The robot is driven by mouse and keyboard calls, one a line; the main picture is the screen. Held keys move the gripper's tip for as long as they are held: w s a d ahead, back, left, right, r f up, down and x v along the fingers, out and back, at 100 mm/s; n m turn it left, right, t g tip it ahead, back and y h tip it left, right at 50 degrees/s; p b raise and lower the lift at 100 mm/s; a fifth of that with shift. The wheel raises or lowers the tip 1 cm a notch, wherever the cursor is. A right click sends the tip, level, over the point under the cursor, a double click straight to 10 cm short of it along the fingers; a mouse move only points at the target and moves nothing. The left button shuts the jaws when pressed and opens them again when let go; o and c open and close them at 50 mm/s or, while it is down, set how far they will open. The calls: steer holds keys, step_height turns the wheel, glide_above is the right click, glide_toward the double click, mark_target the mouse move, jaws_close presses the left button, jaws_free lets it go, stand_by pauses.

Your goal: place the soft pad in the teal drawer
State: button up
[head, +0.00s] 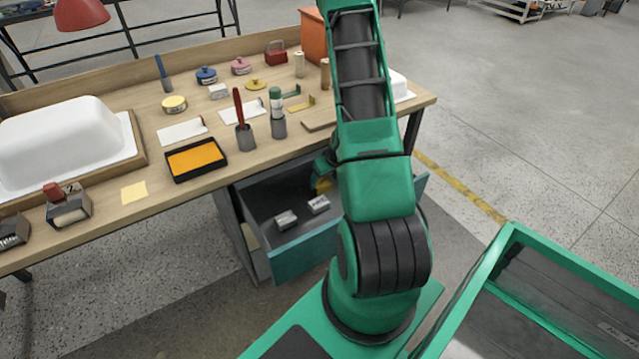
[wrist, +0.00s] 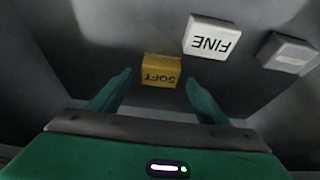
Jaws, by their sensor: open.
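The soft pad (wrist: 161,71) is a yellow block marked "SOFT", lying on the grey floor of the teal drawer. In the head view it is a small yellow patch (head: 323,185), mostly hidden behind my arm. The teal drawer (head: 303,254) is pulled out below the bench. My gripper (wrist: 160,92) is open above the drawer floor, its two teal fingers apart. The soft pad lies just beyond and between the fingertips in the wrist view, with no visible contact. In the head view my gripper (head: 325,166) is partly hidden by my arm.
A white block marked "FINE" (wrist: 211,37) and another pale block (wrist: 288,53) also lie in the drawer.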

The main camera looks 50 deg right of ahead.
steer(key=s+a+r+g, duration=0.1)
steer(key=s+a+r, duration=0.2)
steer(key=r, duration=0.5)
steer(key=s+a+r, duration=0.3)
steer(key=r, duration=0.5)
steer(key=s+a+r+g, duration=0.1)
steer(key=s+a+r, duration=0.3)
steer(key=r, duration=0.5)
steer(key=s+a+r+m+g, duration=0.1)
steer(key=s+a+r, duration=0.4)
steer(key=s, duration=0.2)
steer(key=s+a+r+m+g+y, duration=0.1)
steer(key=s+a+r+m, duration=0.1)
steer(key=s+a+r, duration=0.3)
steer(key=shift+s+r+m, duration=0.25)
steer(key=shift+s+m, duration=0.05)
steer(key=shift+s, duration=0.95)
